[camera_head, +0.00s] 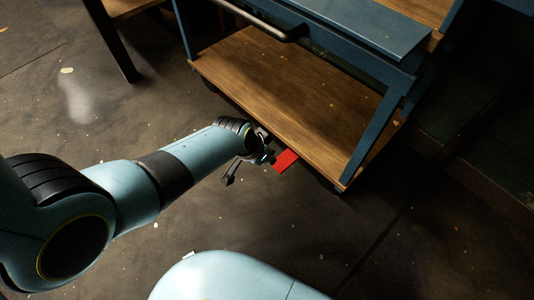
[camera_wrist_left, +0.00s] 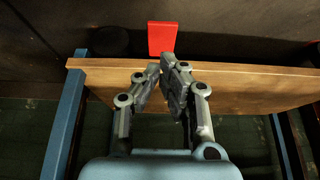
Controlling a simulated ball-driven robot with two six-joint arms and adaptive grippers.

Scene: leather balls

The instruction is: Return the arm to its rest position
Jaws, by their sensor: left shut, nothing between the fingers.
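My left arm comes in from the left in the head view. My left gripper (camera_head: 262,158) is by the front edge of a cart's lower wooden shelf. In the left wrist view, the fingers (camera_wrist_left: 161,68) are shut with their tips together and nothing between them. They point toward the shelf edge. A flat red piece (camera_head: 286,161) shows just right of the gripper in the head view. It also shows beyond the fingertips in the left wrist view (camera_wrist_left: 162,38), at the board's far edge. I cannot tell what it is attached to. My right gripper is out of view.
The blue-framed cart has a wooden lower shelf (camera_head: 290,95), bare where I see it, and a dark handle (camera_head: 255,22) above. Another table's dark leg (camera_head: 112,42) stands at upper left. The dark speckled floor (camera_head: 130,120) is open left of the cart.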

